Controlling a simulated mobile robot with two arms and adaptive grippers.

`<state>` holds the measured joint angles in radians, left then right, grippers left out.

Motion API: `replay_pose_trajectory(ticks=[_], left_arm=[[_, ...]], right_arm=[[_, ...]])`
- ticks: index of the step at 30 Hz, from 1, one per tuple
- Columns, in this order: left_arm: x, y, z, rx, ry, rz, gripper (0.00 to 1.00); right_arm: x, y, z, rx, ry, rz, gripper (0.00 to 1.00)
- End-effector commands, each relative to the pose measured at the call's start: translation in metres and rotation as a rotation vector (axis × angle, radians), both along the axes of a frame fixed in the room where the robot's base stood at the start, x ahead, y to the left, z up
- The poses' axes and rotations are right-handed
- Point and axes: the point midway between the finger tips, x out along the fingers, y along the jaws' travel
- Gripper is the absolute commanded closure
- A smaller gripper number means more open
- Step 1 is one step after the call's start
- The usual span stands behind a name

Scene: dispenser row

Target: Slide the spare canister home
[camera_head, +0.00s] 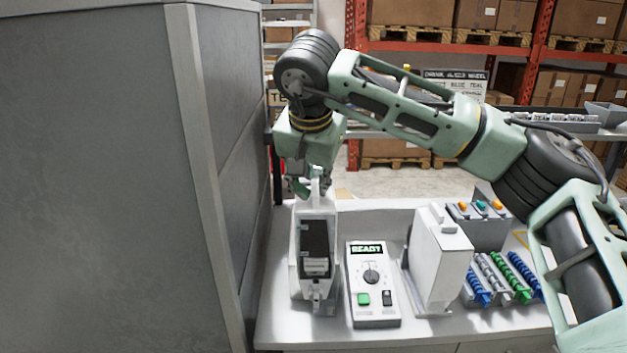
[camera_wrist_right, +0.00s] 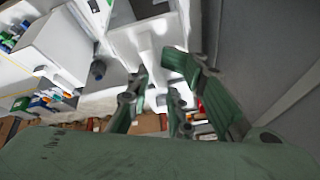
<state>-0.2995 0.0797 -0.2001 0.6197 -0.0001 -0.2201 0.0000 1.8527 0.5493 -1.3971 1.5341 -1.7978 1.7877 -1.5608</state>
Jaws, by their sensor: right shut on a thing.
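A narrow white unit (camera_head: 302,278) with a dark inner panel (camera_head: 315,236) stands at the left end of the white counter. My right gripper (camera_head: 314,187) is at its top rear, shut on a white upright part there. In the right wrist view, the green fingers (camera_wrist_right: 165,78) close around a pale part, and the white housing lies beyond them. I cannot tell whether the held part belongs to the spare canister or to the unit. The fingers hide part of the contact. My left gripper is not in view.
A control box (camera_head: 372,318) with a READY display, dial and green button stands right of the unit. A tall grey cabinet (camera_head: 110,180) closes off the left side.

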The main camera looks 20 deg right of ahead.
Motion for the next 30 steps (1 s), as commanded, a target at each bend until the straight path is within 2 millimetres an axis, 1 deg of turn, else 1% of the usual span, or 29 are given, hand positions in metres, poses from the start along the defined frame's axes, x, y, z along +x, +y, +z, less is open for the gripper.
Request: replay_pose_trajectory(ticks=[3, 30], left_arm=[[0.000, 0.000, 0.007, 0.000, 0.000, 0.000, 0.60], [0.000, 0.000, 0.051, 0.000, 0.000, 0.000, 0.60]], right_arm=[[0.007, -0.002, 0.003, 0.001, 0.000, -0.002, 1.00], [0.066, -0.018, 0.001, 0.001, -0.002, -0.001, 1.00]])
